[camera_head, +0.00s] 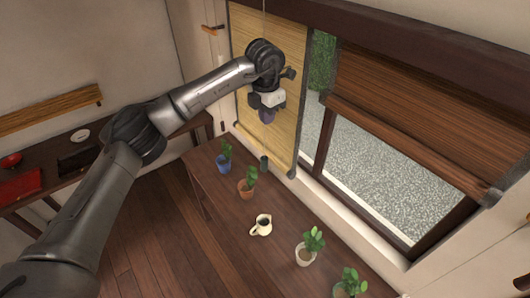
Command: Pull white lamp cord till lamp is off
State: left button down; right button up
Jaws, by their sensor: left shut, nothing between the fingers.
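My left arm reaches in from the left, and my left gripper (267,115) hangs in front of the lowered bamboo blind, fingers pointing down. It is shut with nothing seen in it. A thin pale vertical line (264,12), perhaps the white lamp cord, shows at the top edge just above my left wrist. My arm hides whatever lies behind it, so I cannot tell whether the cord runs on down. The lamp itself is not in view, and I cannot tell if it is lit. My right gripper is not in view.
Below is a long wooden table (230,200) with a blue-potted plant (223,167), several other potted plants and a cream jug (261,226). The lowered bamboo blind (285,100) and a half-raised blind (410,110) cover the window. A dark shelf (40,185) stands at left.

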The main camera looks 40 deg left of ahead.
aim_at(265, 158)
pick_arm(q)
jog(key=shift+s+a+g, duration=0.15)
jog(key=shift+s+g, duration=0.15)
jog(key=shift+s, duration=0.05)
jog(key=shift+f, duration=0.1)
notch_tip(265, 158, down, 14)
jog(key=p, duration=0.4)
jog(key=shift+r+p, duration=0.2)
jog(key=shift+p, duration=0.1)
jog(key=shift+f, duration=0.15)
